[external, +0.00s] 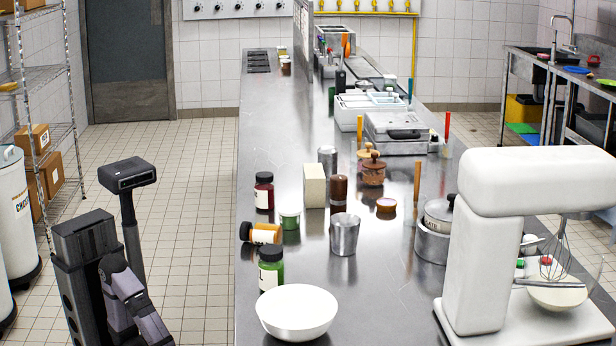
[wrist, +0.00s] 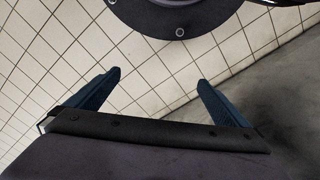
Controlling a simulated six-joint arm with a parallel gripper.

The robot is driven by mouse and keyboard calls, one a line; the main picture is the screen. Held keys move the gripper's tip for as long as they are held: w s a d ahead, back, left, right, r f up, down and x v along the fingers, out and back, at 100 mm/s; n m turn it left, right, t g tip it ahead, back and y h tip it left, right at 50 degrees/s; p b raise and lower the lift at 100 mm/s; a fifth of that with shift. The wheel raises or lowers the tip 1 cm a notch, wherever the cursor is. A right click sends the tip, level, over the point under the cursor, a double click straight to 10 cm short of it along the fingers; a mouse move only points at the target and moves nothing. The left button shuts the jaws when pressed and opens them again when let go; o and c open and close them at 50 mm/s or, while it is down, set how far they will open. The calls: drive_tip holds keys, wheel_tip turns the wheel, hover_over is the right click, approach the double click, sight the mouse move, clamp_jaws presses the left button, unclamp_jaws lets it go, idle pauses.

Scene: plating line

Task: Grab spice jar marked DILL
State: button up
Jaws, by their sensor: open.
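Several jars stand at the left edge of the steel counter: a dark red jar with a black lid (external: 264,196), a small green jar with a pale lid (external: 290,222), and a green jar with a black lid (external: 271,272). An orange jar (external: 265,236) with a dark lid lies on its side between them. The labels are too small to read, so I cannot tell which is marked DILL. My gripper (wrist: 159,78) is open and empty in the wrist view, above tiled floor. In the external view my arm is folded at lower left, off the counter, apart from all jars.
A white bowl (external: 297,316) stands in front of the green jar. A cream box (external: 314,186), a steel cup (external: 344,236) and a brown grinder (external: 338,191) stand to the right of the jars. A large white mixer (external: 482,240) fills the right front.

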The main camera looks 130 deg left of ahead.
idle(0.3)
drive_tip(key=c, duration=0.8)
drive_tip(key=shift+r, duration=0.1)
drive_tip(key=shift+c, duration=0.2)
